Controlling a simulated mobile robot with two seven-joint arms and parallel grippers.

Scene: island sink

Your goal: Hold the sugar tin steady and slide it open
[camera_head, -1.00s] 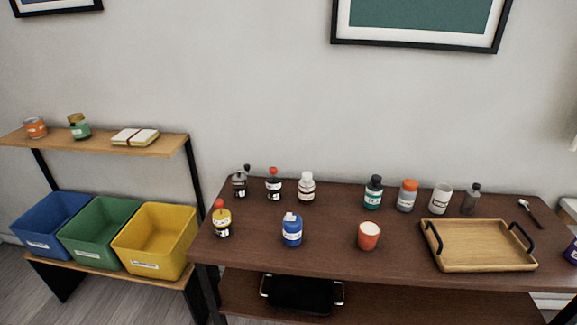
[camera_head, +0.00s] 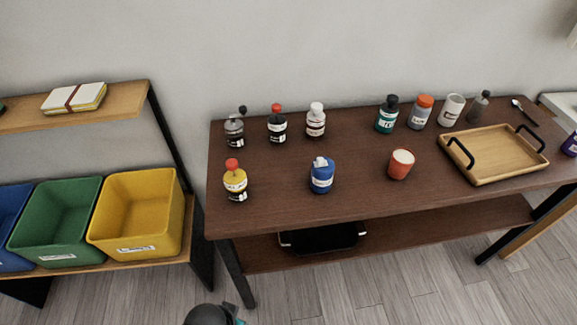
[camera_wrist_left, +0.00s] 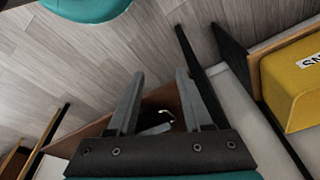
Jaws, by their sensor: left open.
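No label reads clearly enough to confirm which container is the sugar tin. A blue tin (camera_head: 321,178) with a white piece on its top stands upright near the front of the dark wooden table (camera_head: 270,190). Beside it is a yellow bottle with a red top (camera_head: 235,182) on the left and an orange-red cup (camera_head: 401,165) on the right. My left gripper (camera_wrist_left: 160,75) is open and empty in the left wrist view, above the floor and away from the tabletop objects. Its fingers do not show in the head view. My right gripper is not in view.
Several bottles and jars, including a teal bottle (camera_head: 387,116), line the table's back. A wooden tray (camera_head: 488,172) with black handles is on the right. A yellow bin (camera_head: 150,205) and a green bin (camera_head: 45,240) stand on the left rack. Table space around the blue tin is clear.

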